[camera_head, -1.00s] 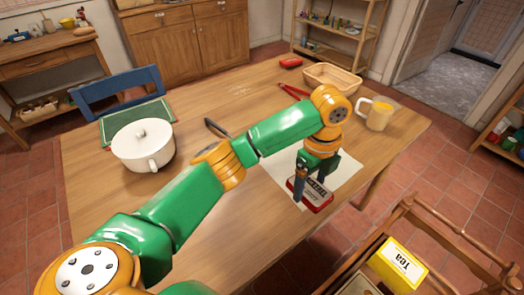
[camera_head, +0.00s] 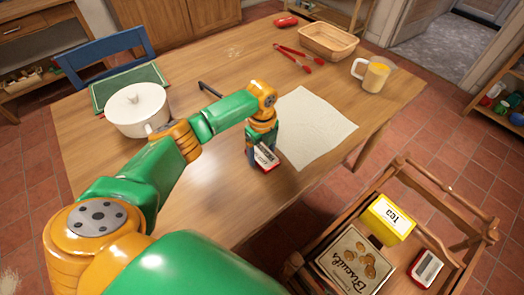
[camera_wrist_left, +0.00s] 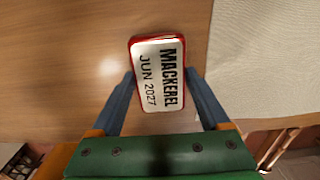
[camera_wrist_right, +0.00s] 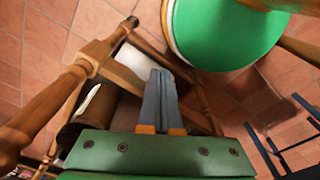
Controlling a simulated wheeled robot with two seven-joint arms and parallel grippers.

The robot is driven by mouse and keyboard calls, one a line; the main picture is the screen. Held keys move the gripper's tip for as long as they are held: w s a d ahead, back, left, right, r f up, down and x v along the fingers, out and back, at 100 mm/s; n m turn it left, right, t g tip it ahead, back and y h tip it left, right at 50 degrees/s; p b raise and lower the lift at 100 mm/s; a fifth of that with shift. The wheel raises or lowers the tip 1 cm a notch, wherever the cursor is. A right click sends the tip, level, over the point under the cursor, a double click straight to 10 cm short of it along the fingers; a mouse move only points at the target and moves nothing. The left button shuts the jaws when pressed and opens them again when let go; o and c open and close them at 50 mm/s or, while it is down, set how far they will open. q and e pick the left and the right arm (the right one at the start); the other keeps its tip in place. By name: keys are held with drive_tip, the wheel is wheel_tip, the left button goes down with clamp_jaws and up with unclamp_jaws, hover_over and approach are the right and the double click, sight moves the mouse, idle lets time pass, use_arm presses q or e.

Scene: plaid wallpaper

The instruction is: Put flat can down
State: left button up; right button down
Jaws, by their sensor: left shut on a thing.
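The flat can is a red-rimmed mackerel tin with a white label (camera_wrist_left: 157,73), dated JUN 2027. In the head view the flat can (camera_head: 266,158) is near the table's front edge, just left of the pale sheet. My left gripper (camera_wrist_left: 160,80) is shut on its sides and points down. I cannot tell whether the can touches the table (camera_head: 215,190). My right gripper (camera_wrist_right: 160,75) shows in its own wrist view, with its fingers together and nothing between them, over the cart and the tiled floor.
The pale sheet (camera_head: 315,125) lies bare on the table. A white pot (camera_head: 137,108), red tongs (camera_head: 298,56), a basket (camera_head: 328,38) and a mug (camera_head: 373,77) stand around it. A wooden cart in front holds a tea box (camera_head: 388,218), a biscuit tin (camera_head: 355,258) and another red-rimmed can (camera_head: 426,268).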

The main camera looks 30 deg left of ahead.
sight(262, 154)
use_arm(q)
drive_tip(key=shift+f, duration=0.1)
drive_tip(key=o, duration=1.4)
drive_tip(key=shift+c, duration=0.2)
wheel_tip(262, 154, up, 12)
